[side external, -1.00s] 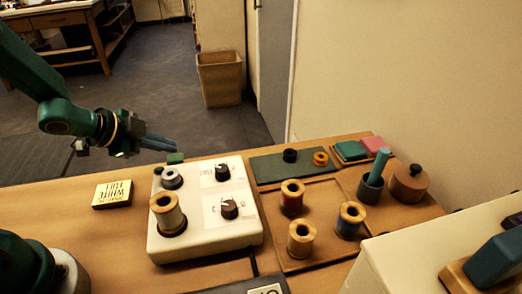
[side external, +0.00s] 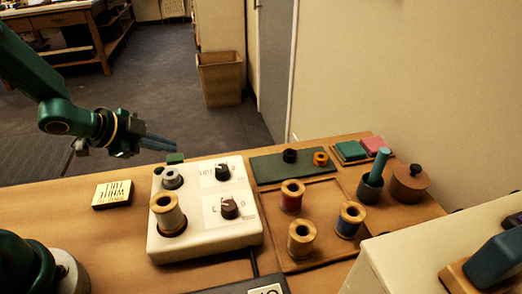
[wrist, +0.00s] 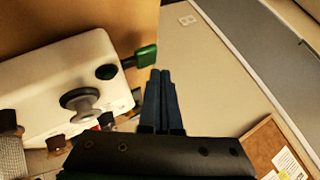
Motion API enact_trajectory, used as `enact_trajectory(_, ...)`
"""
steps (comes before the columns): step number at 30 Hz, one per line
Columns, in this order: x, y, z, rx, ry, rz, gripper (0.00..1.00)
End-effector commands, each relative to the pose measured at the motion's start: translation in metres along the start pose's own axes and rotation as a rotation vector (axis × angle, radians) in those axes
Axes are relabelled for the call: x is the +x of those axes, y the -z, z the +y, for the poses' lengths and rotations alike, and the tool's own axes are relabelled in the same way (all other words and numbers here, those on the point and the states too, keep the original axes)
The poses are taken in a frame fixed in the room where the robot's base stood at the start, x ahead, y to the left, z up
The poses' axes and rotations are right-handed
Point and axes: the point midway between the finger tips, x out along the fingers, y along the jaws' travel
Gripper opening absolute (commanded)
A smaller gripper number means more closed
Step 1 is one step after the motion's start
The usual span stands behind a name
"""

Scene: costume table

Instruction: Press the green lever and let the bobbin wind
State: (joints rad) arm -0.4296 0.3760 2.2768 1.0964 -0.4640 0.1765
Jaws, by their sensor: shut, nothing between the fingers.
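The white winder box (side external: 208,243) stands on the wooden table. Its green lever (side external: 175,158) sticks out at the back edge; in the wrist view the lever (wrist: 146,56) is at the end of a dark stem. A small grey metal bobbin (side external: 172,178) sits on the box near the lever; it also shows in the wrist view (wrist: 80,101). My gripper (side external: 174,146) is shut and empty, just above and behind the lever. In the wrist view its fingertips (wrist: 160,74) are close beside the lever, with no clear contact visible.
A large thread spool (side external: 167,214) and two dark knobs are on the box. A wooden tray (side external: 269,209) holds three spools at right. A green mat (side external: 269,167) lies behind it. A WHITE FULL label block (side external: 113,195) lies left of the box. Floor is open behind the table.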

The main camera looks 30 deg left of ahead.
Motion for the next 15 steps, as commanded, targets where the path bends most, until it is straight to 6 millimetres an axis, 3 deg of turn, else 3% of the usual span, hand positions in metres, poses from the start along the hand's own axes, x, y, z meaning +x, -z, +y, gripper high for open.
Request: enact_trajectory(15, 0.0061, -0.0044, 0.0042, -0.001, -0.001, 0.000, 0.00)
